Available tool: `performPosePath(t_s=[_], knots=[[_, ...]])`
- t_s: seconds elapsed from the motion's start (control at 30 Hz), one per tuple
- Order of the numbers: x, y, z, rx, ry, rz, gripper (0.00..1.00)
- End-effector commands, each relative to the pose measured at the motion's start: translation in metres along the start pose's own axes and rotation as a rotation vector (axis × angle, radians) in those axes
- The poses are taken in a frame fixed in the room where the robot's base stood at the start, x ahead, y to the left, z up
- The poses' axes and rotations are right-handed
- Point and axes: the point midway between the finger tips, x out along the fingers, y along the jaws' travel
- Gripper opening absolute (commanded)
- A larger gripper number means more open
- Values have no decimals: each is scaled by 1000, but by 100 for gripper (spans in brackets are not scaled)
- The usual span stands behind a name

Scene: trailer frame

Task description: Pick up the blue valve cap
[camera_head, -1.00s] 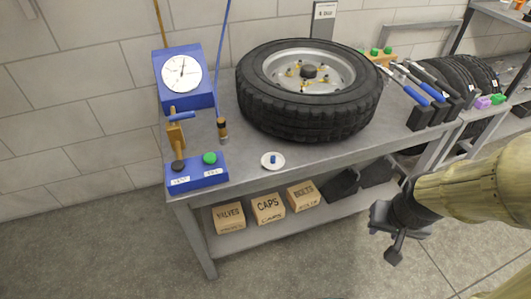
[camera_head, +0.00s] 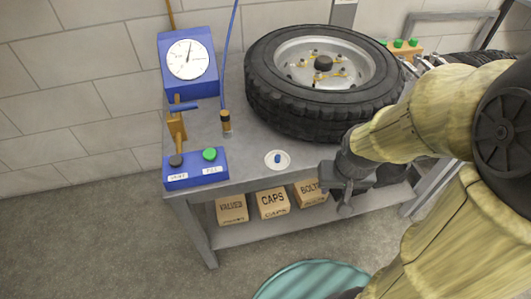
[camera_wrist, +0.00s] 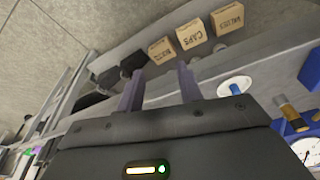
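The blue valve cap (camera_head: 277,158) stands on a small round white dish (camera_head: 285,165) near the front edge of the grey workbench (camera_head: 240,178). My gripper (camera_head: 336,190) is to the right of the dish, by the bench's front edge, apart from the cap. In the wrist view, my gripper (camera_wrist: 160,72) shows two fingers spread with nothing between them. The white dish (camera_wrist: 243,80) shows to the right of the fingers there, with a small blue spot, the cap (camera_wrist: 234,88), on it.
A large tyre (camera_head: 290,115) lies on the bench behind my gripper. A blue box with buttons (camera_head: 195,175), a blue gauge (camera_head: 188,62) and a brass-ended hose (camera_head: 226,122) stand to the left. Cardboard boxes (camera_head: 273,204) sit on the lower shelf. Floor is clear at lower left.

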Motion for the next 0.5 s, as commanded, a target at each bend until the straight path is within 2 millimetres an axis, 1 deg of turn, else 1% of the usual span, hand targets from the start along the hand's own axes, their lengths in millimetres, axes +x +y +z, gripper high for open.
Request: performPosePath(t_s=[0.3, 0.33, 0.37, 0.5], knots=[[0, 0, 0, 0, 0, 0, 36], [0, 0, 0, 0, 0, 0, 41], [-1, 0, 0, 0, 0, 0, 41], [-10, -5, -9, -4, -5, -5, 41]])
